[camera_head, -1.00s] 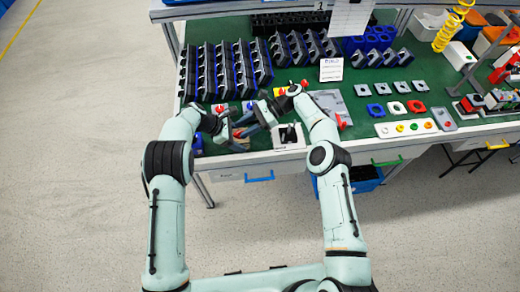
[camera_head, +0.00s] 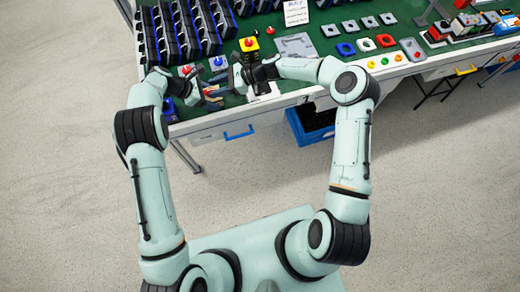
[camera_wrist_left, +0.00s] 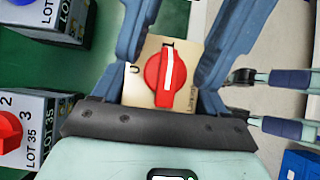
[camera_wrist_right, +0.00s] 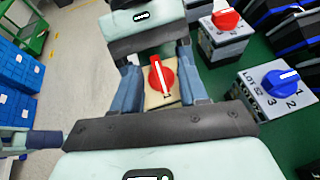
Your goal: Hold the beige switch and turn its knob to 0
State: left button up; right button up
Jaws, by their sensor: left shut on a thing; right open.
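The beige switch (camera_wrist_left: 187,55) has a red knob (camera_wrist_left: 166,78) with a white pointer line. My left gripper (camera_head: 212,92) is shut on its body, held near the table's front edge. In the left wrist view the pointer runs nearly upright, with a character resembling 0 or U to the plate's left; the pointed-to mark is unclear. My right gripper (camera_head: 258,76) is open, facing the switch. In the right wrist view the red knob (camera_wrist_right: 161,76) lies between its fingers, apparently without a grip; contact is unclear.
On the green table (camera_head: 335,20) stand a red-knob switch (camera_wrist_right: 227,22) and a blue-knob switch (camera_wrist_right: 275,84). A yellow box with a red button (camera_head: 249,43) stands behind my right gripper. Dark holders (camera_head: 175,30) fill the back left. A blue crate (camera_head: 307,127) is below the table.

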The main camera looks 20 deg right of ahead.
jog(key=shift+s+m+t+h, duration=0.2)
jog(key=shift+m+t, duration=0.35)
jog(key=shift+t, duration=0.05)
jog(key=shift+s+m+t+h, duration=0.15)
jog(key=shift+m+t+h, duration=0.05)
jog(key=shift+m+t, duration=0.4)
jog(key=v, duration=1.2)
jog(key=s+a+f+n+g+h, duration=0.1)
jog(key=s+f+n+g+h, duration=0.1)
jog(key=s+f+n, duration=0.3)
jog(key=s+a+f+n+g+h, duration=0.1)
jog(key=s+f+n+h, duration=0.3)
jog(key=s+f, duration=0.9)
notch_tip(320, 180, down, 4)
jog(key=shift+a+f+n+g, duration=0.1)
jog(key=shift+a+n+g, duration=0.15)
jog(key=shift+n+g, duration=0.35)
jog(key=w+d+r+m+t+y, duration=0.2)
jog(key=w+r+m+t+y, duration=0.55)
jog(key=w+r, duration=1.25)
jog(key=a+m+g, duration=0.1)
jog(key=a, duration=0.2)
jog(key=w+a+f+g+h, duration=0.1)
jog(key=a, duration=0.2)
jog(key=w+a+f+m+g, duration=0.1)
jog(key=a, duration=0.3)
jog(key=shift+w+f+m+h, duration=0.15)
jog(key=shift+w+m+h, duration=0.05)
jog(key=shift+m+h, duration=0.15)
jog(key=shift+c, duration=0.2)
